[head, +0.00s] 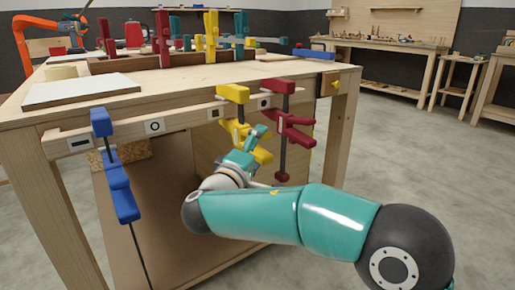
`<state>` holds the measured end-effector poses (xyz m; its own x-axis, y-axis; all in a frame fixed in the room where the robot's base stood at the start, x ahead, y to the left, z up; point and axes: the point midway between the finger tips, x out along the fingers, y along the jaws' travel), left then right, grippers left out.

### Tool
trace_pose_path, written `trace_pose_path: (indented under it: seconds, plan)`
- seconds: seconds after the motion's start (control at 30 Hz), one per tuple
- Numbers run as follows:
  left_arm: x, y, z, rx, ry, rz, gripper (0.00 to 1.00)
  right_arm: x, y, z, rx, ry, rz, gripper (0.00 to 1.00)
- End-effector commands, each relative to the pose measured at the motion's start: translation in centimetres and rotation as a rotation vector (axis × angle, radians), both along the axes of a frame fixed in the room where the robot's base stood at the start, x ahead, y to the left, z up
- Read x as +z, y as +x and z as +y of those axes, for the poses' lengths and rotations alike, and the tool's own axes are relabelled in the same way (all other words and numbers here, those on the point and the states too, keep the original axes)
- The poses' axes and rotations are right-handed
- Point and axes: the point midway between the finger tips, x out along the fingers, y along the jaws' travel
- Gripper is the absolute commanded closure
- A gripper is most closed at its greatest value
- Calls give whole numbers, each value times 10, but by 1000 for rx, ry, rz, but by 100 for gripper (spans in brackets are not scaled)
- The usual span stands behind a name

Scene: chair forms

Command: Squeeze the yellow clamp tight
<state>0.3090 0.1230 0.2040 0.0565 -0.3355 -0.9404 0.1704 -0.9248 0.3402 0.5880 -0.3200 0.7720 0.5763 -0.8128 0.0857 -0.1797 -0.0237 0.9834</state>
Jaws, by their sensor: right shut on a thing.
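The yellow clamp (233,93) hangs on the front rail of the wooden workbench, just left of a dark red clamp. Its upper jaw rests at the top of the rail and its lower yellow part (262,156) sits below the rail. My right gripper (256,134), teal and grey, is at the clamp's lower part and shut on it. The arm covers part of the clamp's lower end and bar. My left gripper is not in this view.
The dark red clamp (279,86) hangs close to the right of my gripper. A blue clamp (117,172) hangs at the left of the rail. On the workbench (196,83) lie a pale board (82,91) and more upright clamps. Open floor (400,150) lies to the right.

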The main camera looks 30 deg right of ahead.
Motion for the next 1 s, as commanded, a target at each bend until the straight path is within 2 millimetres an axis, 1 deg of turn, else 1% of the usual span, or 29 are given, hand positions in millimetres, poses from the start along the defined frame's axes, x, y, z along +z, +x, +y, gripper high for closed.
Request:
trace_pose_path:
  seconds: [0.03,0.13,0.17,0.6,1.0]
  plan:
    - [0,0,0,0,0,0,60,-3,1,0,2,0,9,85]
    - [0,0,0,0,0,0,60,-3,1,0,2,1,10,85]
    - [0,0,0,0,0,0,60,-3,1,0,2,1,11,24]
    - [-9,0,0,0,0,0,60,-8,1,1,3,2,10,25]
    - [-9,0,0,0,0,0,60,-9,1,1,3,1,11,25]
